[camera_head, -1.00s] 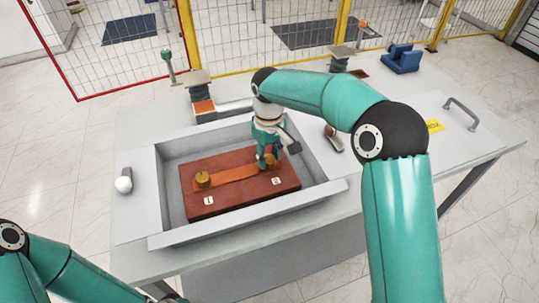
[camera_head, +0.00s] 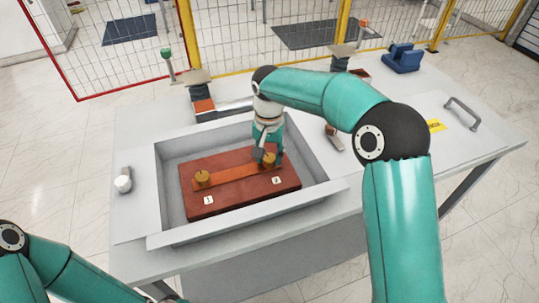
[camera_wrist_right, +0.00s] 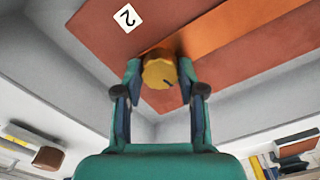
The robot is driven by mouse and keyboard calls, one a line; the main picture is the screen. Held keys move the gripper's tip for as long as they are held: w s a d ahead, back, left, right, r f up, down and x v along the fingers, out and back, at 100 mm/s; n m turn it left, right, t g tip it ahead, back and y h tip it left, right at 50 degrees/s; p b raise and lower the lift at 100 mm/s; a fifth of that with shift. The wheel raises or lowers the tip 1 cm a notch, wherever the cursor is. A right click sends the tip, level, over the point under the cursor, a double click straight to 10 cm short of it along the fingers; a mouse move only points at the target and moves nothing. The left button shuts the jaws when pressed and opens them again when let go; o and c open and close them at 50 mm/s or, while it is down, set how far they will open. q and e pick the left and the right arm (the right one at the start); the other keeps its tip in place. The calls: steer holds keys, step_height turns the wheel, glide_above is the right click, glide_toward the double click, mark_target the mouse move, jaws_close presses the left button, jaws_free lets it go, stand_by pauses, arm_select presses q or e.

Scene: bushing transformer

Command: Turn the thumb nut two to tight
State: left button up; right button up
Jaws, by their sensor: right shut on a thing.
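Thumb nut two (camera_head: 268,159) is a brass knob on the red-brown board (camera_head: 228,201), beside the label 2. It also shows in the right wrist view (camera_wrist_right: 159,71), with a dark mark on its face. My right gripper (camera_head: 264,155) points down over it and is shut on it; in the right wrist view its two fingers (camera_wrist_right: 159,75) lie on either side of the knob. Thumb nut one (camera_head: 202,178) stands by the label 1, at the other end of an orange-brown strip (camera_head: 236,174). Part of my left arm shows at the lower left; its gripper is out of view.
The board lies in a grey tray with raised walls (camera_head: 170,239) on a grey table. A white-topped object (camera_head: 123,181) stands left of the tray. A brown-ended item (camera_head: 333,137) lies right of it. Blue blocks (camera_head: 401,59) and a handle (camera_head: 462,108) are farther right.

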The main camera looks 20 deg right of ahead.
mark_target(269, 157)
steer(key=shift+w+r+m, duration=0.1)
steer(key=shift+r+m, duration=0.05)
steer(key=shift+m, duration=0.65)
steer(key=o, duration=0.9)
steer(key=shift+o, duration=1.2)
step_height(269, 157, up, 12)
steer(key=shift+f, duration=0.2)
